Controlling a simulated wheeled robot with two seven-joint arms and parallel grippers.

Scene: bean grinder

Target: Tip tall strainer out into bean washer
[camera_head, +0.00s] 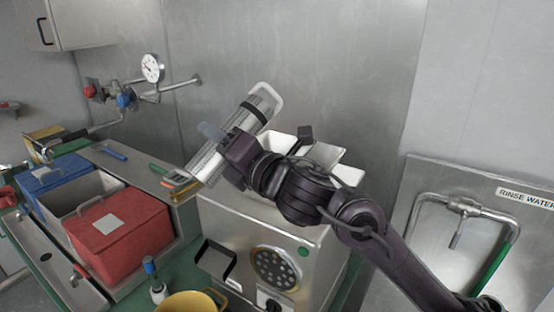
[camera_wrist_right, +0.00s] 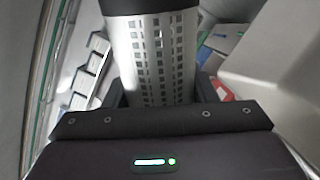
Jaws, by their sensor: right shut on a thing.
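The tall strainer (camera_head: 206,161), a silvery perforated cylinder with a black band and a pale loop at its upper end, is held tilted, its lower end down to the left. My right gripper (camera_head: 224,143) is shut on its middle. In the right wrist view the strainer's perforated body (camera_wrist_right: 157,55) lies between the jaws of the right gripper (camera_wrist_right: 161,88). The strainer's inside is hidden. A steel machine (camera_head: 225,225) with pale open hoppers on top stands beneath and right of it; I cannot tell whether this is the bean washer. My left gripper is not in view.
A red bin (camera_head: 120,235), a grey bin (camera_head: 75,197) and a blue bin (camera_head: 50,175) stand at left. A gauge (camera_head: 152,68) and pipes stick out from the back wall. A yellow pot (camera_head: 190,302) is at the front. A rinse-water tap (camera_head: 465,206) is at right.

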